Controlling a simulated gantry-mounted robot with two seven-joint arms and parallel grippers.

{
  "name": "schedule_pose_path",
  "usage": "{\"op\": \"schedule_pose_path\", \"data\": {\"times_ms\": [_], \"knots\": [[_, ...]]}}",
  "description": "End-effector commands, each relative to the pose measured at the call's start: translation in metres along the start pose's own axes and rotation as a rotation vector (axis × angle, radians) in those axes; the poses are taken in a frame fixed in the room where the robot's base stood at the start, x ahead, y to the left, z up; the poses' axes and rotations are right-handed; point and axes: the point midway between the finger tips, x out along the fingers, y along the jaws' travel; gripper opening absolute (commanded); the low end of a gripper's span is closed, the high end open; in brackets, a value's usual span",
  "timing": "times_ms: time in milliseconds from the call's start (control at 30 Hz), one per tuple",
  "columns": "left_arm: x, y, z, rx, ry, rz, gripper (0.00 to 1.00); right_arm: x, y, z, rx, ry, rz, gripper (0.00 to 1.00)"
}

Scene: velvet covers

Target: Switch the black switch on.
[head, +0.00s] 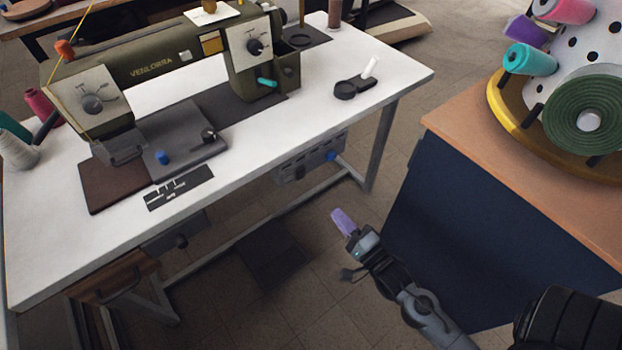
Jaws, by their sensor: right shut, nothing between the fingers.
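An olive-green sewing machine (165,62) stands on a white table (300,118). Several black controls show, and I cannot tell which is the black switch or its position. A grey box (310,161) with a dark knob hangs under the table's front edge. Another dark box (174,239) with a black knob hangs further left. My right gripper (343,221), with purple fingertips, is shut and empty in front of the table, touching nothing. My left gripper is out of view.
A black base with a white upright piece (369,69) lies on the table's right part. A wood-topped navy cabinet (470,200) on the right carries a yellow-rimmed thread stand (500,110). A table leg (380,150) stands beyond my right gripper. Open floor lies between table and cabinet.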

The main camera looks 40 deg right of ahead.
Motion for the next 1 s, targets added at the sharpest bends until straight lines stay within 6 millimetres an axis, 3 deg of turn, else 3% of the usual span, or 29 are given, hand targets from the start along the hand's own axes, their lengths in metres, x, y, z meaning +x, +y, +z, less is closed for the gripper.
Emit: {"op": "schedule_pose_path", "data": {"times_ms": [367, 1000], "knots": [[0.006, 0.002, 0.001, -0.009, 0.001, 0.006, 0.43, 0.010, 0.001, 0.000, -0.001, -0.001, -0.002, 0.00], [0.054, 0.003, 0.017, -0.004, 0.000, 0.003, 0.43, 0.115, 0.003, 0.000, -0.002, -0.001, -0.004, 0.00]]}}
